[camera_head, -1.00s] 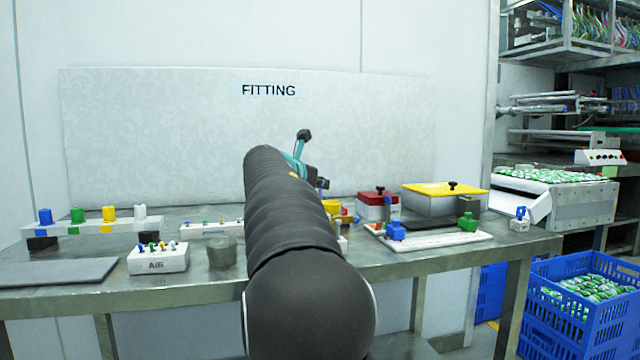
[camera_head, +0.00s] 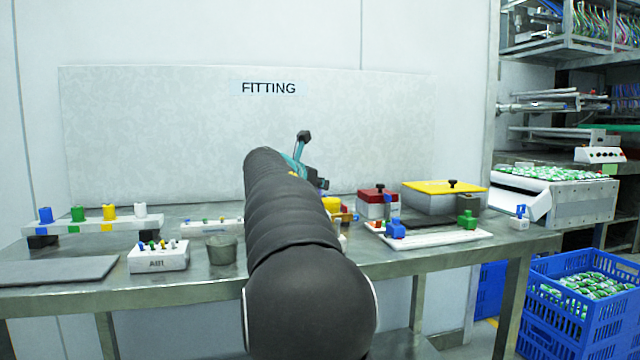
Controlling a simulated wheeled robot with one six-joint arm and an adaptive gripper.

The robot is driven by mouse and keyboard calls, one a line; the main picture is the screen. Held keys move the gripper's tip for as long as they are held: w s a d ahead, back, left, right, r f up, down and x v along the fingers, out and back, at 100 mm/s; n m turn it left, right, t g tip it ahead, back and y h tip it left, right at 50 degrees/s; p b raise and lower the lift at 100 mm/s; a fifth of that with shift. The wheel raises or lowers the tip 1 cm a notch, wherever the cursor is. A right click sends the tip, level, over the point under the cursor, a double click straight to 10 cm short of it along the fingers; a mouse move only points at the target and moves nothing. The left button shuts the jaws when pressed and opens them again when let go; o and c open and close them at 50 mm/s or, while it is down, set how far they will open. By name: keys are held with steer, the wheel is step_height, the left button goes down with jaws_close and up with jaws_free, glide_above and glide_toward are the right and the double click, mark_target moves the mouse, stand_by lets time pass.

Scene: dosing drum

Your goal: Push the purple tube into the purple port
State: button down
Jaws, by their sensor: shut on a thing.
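My arm fills the middle of the head view and reaches over the bench towards the back panel. Of my gripper (camera_head: 318,182), only a small teal and dark part shows past the arm's far end. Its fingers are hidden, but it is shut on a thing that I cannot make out. I cannot make out the purple tube or the purple port. The area straight behind my arm is hidden.
On the steel bench (camera_head: 180,289), a white AIR block (camera_head: 158,261) and a grey cup (camera_head: 221,250) stand left of my arm. A rack (camera_head: 95,226) with coloured caps is further left. A white tray (camera_head: 440,238), a red-lidded box (camera_head: 377,197) and a yellow-lidded box (camera_head: 430,203) stand right.

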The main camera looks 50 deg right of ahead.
steer(key=shift+f+b, duration=0.65)
steer(key=shift+f, duration=0.4)
stand_by(0.4)
steer(key=c, duration=1.2)
jaws_free()
steer(key=shift+c, duration=0.2)
steer(key=shift+a, duration=0.1)
steer(key=v, duration=1.2)
